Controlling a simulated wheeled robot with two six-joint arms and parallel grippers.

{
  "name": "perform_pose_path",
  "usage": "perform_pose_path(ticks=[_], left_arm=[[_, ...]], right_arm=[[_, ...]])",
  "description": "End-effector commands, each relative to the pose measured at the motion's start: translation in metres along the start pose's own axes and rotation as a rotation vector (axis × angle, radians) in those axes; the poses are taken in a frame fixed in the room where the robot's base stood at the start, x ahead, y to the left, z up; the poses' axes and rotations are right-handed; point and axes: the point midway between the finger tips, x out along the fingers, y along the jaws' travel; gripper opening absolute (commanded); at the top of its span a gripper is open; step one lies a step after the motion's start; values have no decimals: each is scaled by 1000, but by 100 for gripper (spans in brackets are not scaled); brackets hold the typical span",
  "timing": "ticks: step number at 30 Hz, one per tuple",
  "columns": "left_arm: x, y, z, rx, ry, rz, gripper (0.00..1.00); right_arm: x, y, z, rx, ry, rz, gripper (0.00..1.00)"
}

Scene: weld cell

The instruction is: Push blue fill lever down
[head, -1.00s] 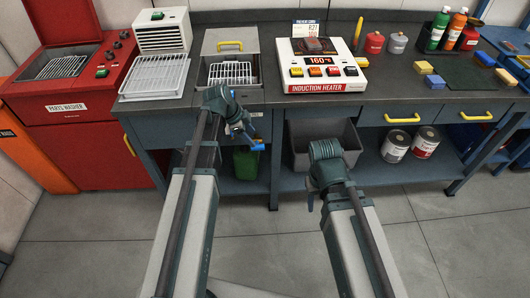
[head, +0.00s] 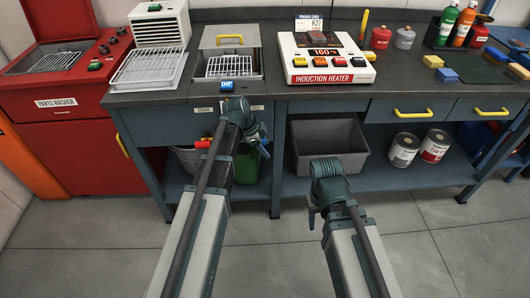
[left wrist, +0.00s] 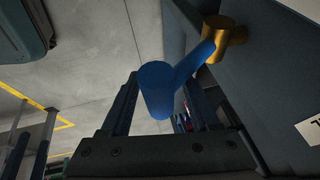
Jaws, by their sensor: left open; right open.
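The blue fill lever (left wrist: 190,78) shows large in the left wrist view, with its arm running from a brass pivot (left wrist: 225,36) on the bench front to a thick blue grip. The grip lies between the two open fingers of my left gripper (left wrist: 158,112); I cannot tell whether they touch it. In the head view, my left gripper (head: 254,137) is at the bench front below the dip tank, and the lever's blue end (head: 264,150) shows beside it. My right gripper (head: 312,214) is low in front of the bench, partly hidden by its wrist, and empty.
A red lever (head: 203,144) sticks out left of my left arm. The dip tank (head: 229,50) with a wire basket is above, beside the induction heater (head: 320,62). A grey bin (head: 328,145) and a green container (head: 245,168) are on the lower shelf.

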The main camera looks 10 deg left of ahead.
Motion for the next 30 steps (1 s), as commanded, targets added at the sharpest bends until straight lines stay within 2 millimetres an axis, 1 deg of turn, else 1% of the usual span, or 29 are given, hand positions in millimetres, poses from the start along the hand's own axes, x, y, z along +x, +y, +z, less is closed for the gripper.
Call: perform_pose_path(ticks=[1,8,9,14,18,30], left_arm=[[2,0,0,0,0,0,62],[1,0,0,0,0,0,62],[1,0,0,0,0,0,55],[1,0,0,0,0,0,26],[1,0,0,0,-1,0,1],[1,0,1,-1,-2,-1,0]], right_arm=[[2,0,0,0,0,0,50],[1,0,0,0,0,0,50],[1,0,0,0,0,0,50],[1,0,0,0,0,0,50],[1,0,0,0,0,0,50],[1,0,0,0,0,0,50]])
